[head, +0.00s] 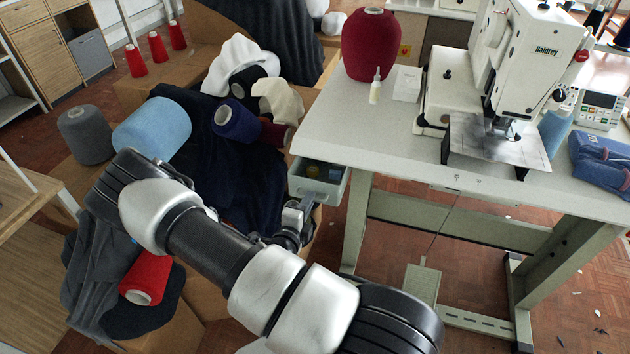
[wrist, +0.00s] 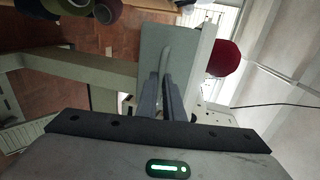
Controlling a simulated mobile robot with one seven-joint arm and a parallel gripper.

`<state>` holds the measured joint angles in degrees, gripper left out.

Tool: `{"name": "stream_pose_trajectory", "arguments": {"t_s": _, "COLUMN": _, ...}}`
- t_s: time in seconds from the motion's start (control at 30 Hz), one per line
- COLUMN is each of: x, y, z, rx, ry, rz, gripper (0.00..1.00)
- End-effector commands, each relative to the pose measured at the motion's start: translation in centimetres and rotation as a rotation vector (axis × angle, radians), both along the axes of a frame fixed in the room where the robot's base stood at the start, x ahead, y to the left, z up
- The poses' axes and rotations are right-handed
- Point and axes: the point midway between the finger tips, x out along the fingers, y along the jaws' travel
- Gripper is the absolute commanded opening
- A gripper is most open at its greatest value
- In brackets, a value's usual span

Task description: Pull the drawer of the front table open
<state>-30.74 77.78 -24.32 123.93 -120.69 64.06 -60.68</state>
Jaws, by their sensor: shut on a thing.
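The drawer (head: 336,172) hangs under the left end of the sewing table (head: 400,150). It stands partly out: its open top shows small items inside, one of them yellowish. My gripper (head: 307,205) is at the drawer's front, below its rim. In the wrist view, my gripper (wrist: 161,92) has its two dark fingers close together on the grey bar handle (wrist: 165,58) of the pale drawer front (wrist: 151,42). The exact contact at the fingertips is small in the picture.
Boxes with dark cloth (head: 255,175) and yarn cones, including a light blue cone (head: 152,128), crowd the left of the drawer. On the table are a large red cone (head: 370,45), a small bottle (head: 375,87) and a white sewing machine (head: 525,60).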

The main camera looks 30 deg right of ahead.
Motion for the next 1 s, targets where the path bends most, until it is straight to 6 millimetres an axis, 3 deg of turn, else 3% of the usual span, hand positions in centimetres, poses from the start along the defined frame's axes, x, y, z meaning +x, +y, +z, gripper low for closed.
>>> {"name": "stream_pose_trajectory", "arguments": {"t_s": 0.2, "x": -2.8, "y": 3.3, "z": 0.2, "rx": -0.002, "ry": 0.001, "rz": 0.005, "gripper": 0.00}}
{"name": "stream_pose_trajectory", "arguments": {"t_s": 0.4, "x": -4.3, "y": 4.9, "z": 0.1, "rx": 0.000, "ry": -0.001, "rz": 0.002, "gripper": 0.00}}
{"name": "stream_pose_trajectory", "arguments": {"t_s": 0.93, "x": -4.8, "y": 5.5, "z": 0.1, "rx": -0.001, "ry": -0.003, "rz": 0.001, "gripper": 0.00}}
{"name": "stream_pose_trajectory", "arguments": {"t_s": 1.0, "x": -4.8, "y": 5.5, "z": 0.1, "rx": -0.001, "ry": -0.003, "rz": 0.001, "gripper": 0.19}}
